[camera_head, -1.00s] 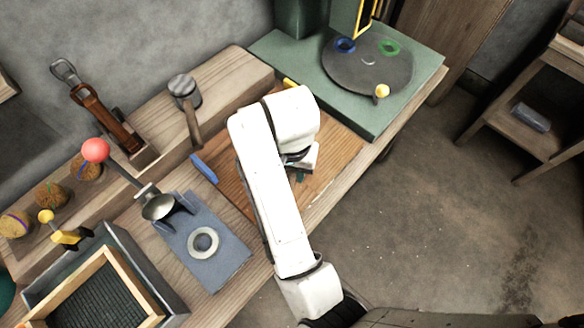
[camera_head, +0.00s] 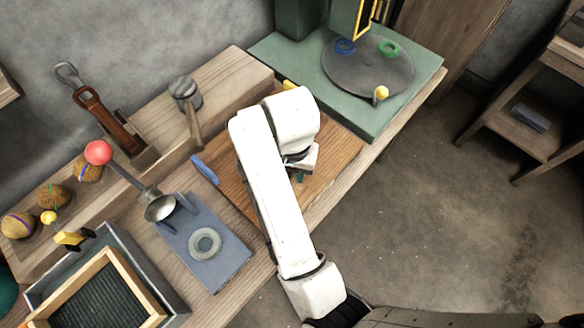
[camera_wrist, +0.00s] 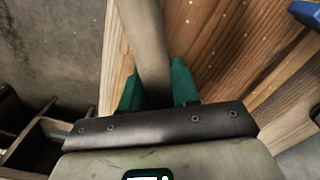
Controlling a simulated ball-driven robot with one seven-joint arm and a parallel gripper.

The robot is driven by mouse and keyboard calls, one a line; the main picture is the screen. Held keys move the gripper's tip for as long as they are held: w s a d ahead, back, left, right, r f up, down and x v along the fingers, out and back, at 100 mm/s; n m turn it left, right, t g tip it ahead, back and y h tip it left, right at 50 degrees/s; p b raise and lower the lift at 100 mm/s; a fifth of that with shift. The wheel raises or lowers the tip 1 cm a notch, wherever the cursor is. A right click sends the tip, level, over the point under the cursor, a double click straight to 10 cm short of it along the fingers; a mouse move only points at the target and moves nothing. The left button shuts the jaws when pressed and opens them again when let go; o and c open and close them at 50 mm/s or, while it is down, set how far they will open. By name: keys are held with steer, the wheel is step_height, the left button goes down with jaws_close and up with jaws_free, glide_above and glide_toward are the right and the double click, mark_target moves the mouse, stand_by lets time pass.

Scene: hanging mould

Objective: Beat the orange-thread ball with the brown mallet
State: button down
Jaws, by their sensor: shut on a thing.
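My gripper (camera_head: 300,178) is mostly hidden behind my white arm in the head view, low over the brown wooden board. In the wrist view its green fingers (camera_wrist: 158,88) are shut on a light brown round handle (camera_wrist: 147,42), which runs up out of the picture. The head of this tool is out of view, so I cannot confirm it is the brown mallet. I cannot make out orange thread.
A green slab with turntable (camera_head: 350,88) is at the back right.

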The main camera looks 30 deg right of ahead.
steer(key=shift+r+p, duration=1.7)
steer(key=shift+p, duration=0.45)
step_height(320, 180, up, 5)
steer(key=p, duration=0.5)
steer(key=shift+r, duration=0.1)
step_height(320, 180, down, 5)
steer(key=b, duration=0.4)
steer(key=shift+f, duration=0.2)
